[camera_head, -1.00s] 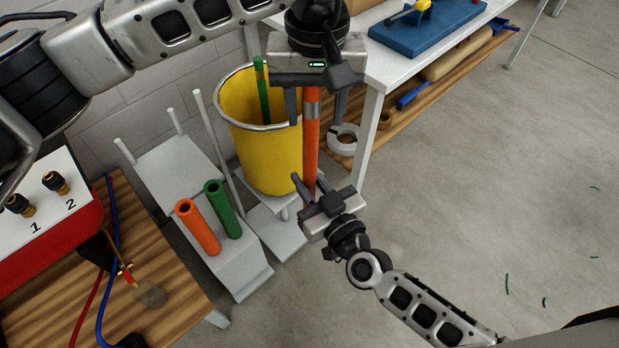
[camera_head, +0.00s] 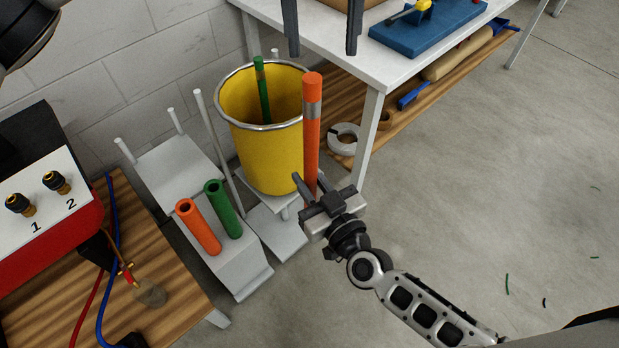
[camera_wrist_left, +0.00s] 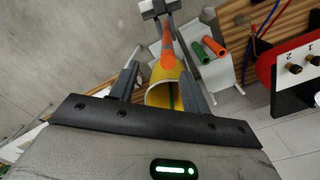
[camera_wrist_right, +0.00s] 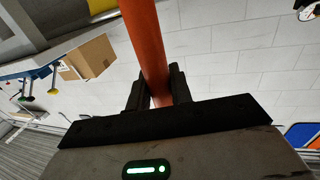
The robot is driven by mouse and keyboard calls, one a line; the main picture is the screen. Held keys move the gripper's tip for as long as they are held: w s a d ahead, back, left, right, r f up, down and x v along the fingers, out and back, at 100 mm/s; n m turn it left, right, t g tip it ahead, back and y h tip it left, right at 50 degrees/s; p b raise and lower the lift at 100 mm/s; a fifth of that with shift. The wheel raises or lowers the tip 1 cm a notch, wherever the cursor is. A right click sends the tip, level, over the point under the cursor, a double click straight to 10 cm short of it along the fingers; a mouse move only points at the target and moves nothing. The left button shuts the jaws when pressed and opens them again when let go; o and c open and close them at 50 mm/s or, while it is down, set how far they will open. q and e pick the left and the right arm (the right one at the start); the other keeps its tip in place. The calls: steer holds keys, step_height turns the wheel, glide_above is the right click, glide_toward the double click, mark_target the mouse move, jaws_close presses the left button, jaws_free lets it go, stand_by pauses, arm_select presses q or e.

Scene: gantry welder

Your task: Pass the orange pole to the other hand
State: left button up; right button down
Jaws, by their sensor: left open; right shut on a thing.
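The orange pole (camera_head: 312,125) stands upright in the head view, with a grey band near its top, just right of the yellow bin. My right gripper (camera_head: 313,192) is shut on its lower part. The right wrist view shows the pole (camera_wrist_right: 147,45) between the closed fingers (camera_wrist_right: 158,88). My left gripper (camera_head: 322,30) is open and empty, above the pole's top at the upper edge of the head view; only its fingertips show there. In the left wrist view the pole (camera_wrist_left: 167,45) lies beyond the open left fingers (camera_wrist_left: 160,80).
The yellow bin (camera_head: 262,155) holds a green pole (camera_head: 263,90). Orange (camera_head: 199,228) and green (camera_head: 222,210) tubes stand on a grey rack at left. A white table (camera_head: 372,75) stands behind on the right. The floor at right is mostly clear.

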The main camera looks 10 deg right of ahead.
arm_select(q)
steer(key=s+d+r+n+g+h, duration=0.2)
steer(key=s+d+n+g+h, duration=0.7)
steer(key=h, duration=0.4)
steer(key=w+a+r+n+t+h, duration=0.1)
steer(key=w+a+n+t+h, duration=0.2)
steer(key=w+n+t+h, duration=0.45)
steer(key=w+a+r+n+t+h, duration=0.1)
steer(key=w+a+n+t+h, duration=0.2)
steer(key=n, duration=0.8)
steer(key=w+a+f+n+t+y, duration=0.3)
steer(key=a+f+n+t+y, duration=0.45)
steer(key=n, duration=0.65)
steer(key=w+a+f+n+t+y, duration=0.3)
steer(key=a+f+n+t+y, duration=0.2)
steer(key=f+n+t, duration=0.75)
steer(key=s+a+f+n+g+y, duration=0.4)
steer(key=s+f+n, duration=0.4)
steer(key=s+f, duration=0.2)
steer(key=s+a+f+n+g+y, duration=0.4)
steer(key=s+a+f+n+g, duration=0.3)
steer(key=f, duration=0.7)
steer(key=s+n, duration=0.1)
steer(key=s, duration=0.1)
steer(key=shift+s+a+n+y, duration=0.3)
steer(key=shift+s+n+y, duration=0.1)
